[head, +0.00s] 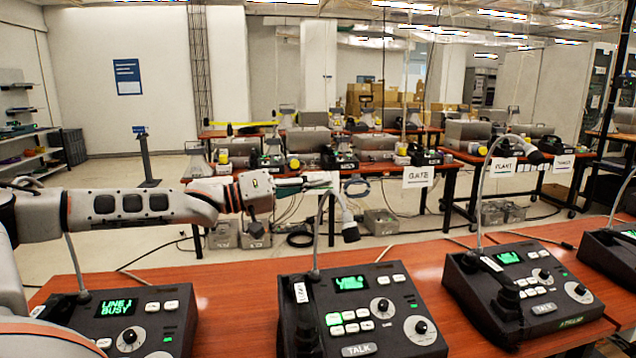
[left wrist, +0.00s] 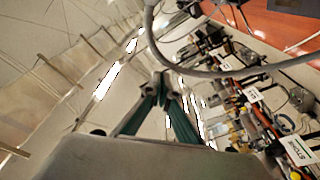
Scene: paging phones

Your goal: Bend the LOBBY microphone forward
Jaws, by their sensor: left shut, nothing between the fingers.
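No sign reading LOBBY is legible, so I cannot tell by name which microphone is the LOBBY one. The middle desk phone (head: 362,308) has a grey gooseneck microphone (head: 349,232) that rises from its back left, arches over and hangs its dark-tipped head to the right. My left gripper (head: 324,182) is shut and empty, pointing right at the top of this arch. In the left wrist view the gooseneck (left wrist: 215,73) curves just past the closed fingertips (left wrist: 166,80); whether they touch cannot be told. My right gripper is not in view.
A left phone (head: 125,322) shows LINE 1 BUSY. A right phone (head: 528,285) has its own upright gooseneck (head: 482,190). Another phone stands at the far right edge. Tables behind carry signs such as GATE (head: 418,176). Open floor lies behind the front desk (head: 225,300).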

